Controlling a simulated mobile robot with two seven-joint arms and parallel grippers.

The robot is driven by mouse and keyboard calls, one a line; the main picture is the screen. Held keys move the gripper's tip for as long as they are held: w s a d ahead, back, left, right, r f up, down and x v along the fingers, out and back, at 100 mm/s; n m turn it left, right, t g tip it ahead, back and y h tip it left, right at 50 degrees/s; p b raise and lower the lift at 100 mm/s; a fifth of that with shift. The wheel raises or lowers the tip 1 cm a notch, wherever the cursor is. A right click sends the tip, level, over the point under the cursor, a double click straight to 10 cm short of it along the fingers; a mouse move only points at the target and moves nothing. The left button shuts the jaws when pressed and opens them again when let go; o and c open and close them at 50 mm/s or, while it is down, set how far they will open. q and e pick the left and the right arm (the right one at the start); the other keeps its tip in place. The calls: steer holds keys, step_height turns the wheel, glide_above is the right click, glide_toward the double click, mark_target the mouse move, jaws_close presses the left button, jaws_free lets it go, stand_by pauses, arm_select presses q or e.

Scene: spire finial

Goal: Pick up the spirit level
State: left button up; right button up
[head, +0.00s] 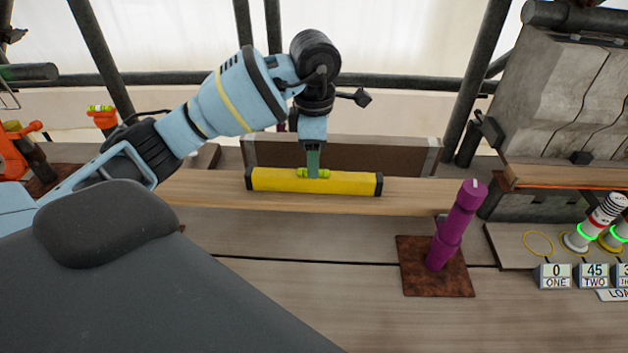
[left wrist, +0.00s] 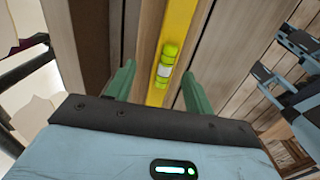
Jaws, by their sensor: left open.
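The spirit level (head: 347,183) is a yellow bar with black end caps and a green vial in its middle. It lies lengthwise on a light wooden plank. My left gripper (head: 313,170) points down at the level's middle, by the vial. In the left wrist view the level (left wrist: 176,40) runs between the two green fingers of the left gripper (left wrist: 155,88), which are apart with one on each side. I cannot tell whether the fingers touch it. My right gripper does not show in the head view.
A dark brown board (head: 340,156) stands close behind the level. A purple cylinder (head: 457,225) leans on a rusty plate (head: 436,285) to the right. Numbered blocks (head: 555,276) and grey cylinders with green rings stand at far right. Scaffold poles (head: 480,70) rise behind.

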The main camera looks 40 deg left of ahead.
mark_target(314, 182)
arm_select(q)
steer(key=shift+s+f, duration=0.2)
steer(key=shift+f, duration=0.2)
steer(key=shift+s+d+f+p, duration=0.15)
steer(key=shift+f+p, duration=0.15)
steer(key=shift+f, duration=1.75)
jaws_close()
